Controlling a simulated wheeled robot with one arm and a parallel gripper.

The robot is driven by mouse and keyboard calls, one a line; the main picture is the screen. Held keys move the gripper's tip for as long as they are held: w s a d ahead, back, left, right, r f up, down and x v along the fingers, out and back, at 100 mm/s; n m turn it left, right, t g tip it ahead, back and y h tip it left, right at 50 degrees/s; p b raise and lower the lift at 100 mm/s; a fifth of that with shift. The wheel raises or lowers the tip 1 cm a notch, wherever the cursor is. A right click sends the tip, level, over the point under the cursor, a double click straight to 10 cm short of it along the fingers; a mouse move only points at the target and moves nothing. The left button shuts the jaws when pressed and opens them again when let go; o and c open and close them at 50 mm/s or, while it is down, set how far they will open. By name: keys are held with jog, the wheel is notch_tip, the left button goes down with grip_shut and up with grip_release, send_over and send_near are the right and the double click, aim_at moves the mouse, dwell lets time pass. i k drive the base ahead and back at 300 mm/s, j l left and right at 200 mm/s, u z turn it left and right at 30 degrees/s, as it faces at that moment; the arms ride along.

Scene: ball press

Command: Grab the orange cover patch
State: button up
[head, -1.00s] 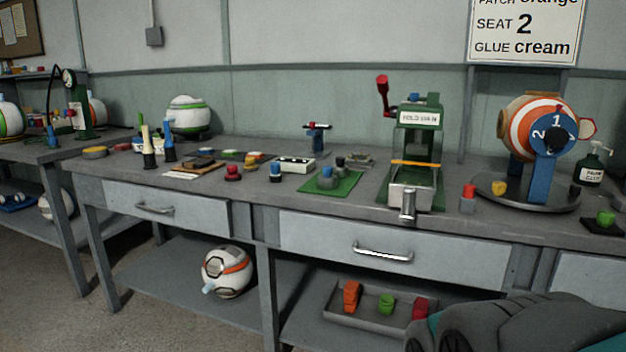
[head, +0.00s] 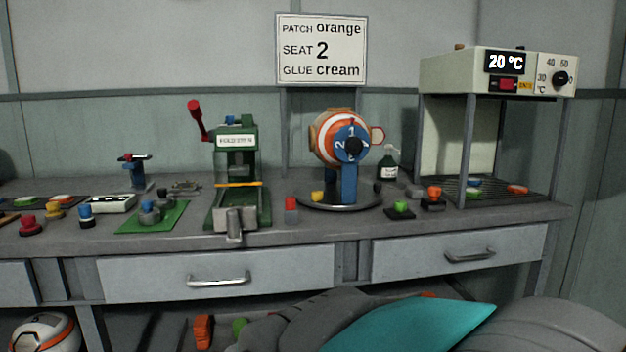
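A flat orange piece (head: 517,189), which may be the orange cover patch, lies on the dark rack inside the open warming cabinet (head: 445,75) at the right end of the bench. A flat green piece (head: 473,182) lies left of it. More flat patches, one with an orange-red edge (head: 62,200), lie at the bench's left end; they are too small to tell apart surely. My arm fills the lower right of the view, but my gripper is not in view.
The sign (head: 321,49) reads patch orange, seat 2, glue cream. Below are closed drawers (head: 215,281) and a shelf.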

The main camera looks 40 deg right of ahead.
aim_at(514, 189)
jog(key=z, duration=2.25)
jog(key=i+l, duration=0.3)
jog(key=i+l+u, duration=0.15)
jog(key=i+l, duration=0.5)
jog(key=l, duration=0.25)
jog(key=u, duration=0.05)
